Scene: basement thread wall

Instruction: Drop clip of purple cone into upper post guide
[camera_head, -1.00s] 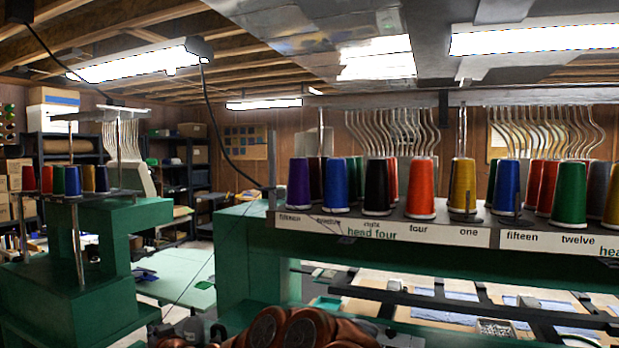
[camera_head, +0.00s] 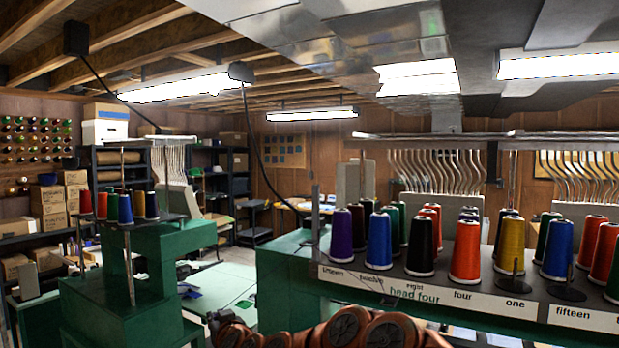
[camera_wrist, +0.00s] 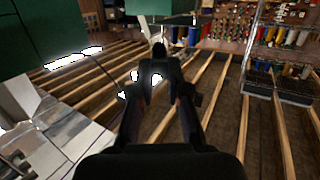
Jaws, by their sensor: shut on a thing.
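The purple cone (camera_head: 340,232) stands upright at the left end of the front row on the rack labelled "head four". A thin grey post (camera_head: 315,212) rises just left of it. I cannot tell which fitting is the upper post guide. In the wrist view my gripper (camera_wrist: 159,76) is shut on a small dark thing with a rounded tip (camera_wrist: 158,51), which looks like the clip. Its outline is hard to make out against the dark fingers. The gripper is not in the head view; only brown links of my arm show at the bottom edge.
A blue cone (camera_head: 379,241) and a black cone (camera_head: 421,246) stand close to the right of the purple one. A black cable (camera_head: 253,150) hangs from the light left of the rack. Another green machine (camera_head: 130,265) with cones stands at left.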

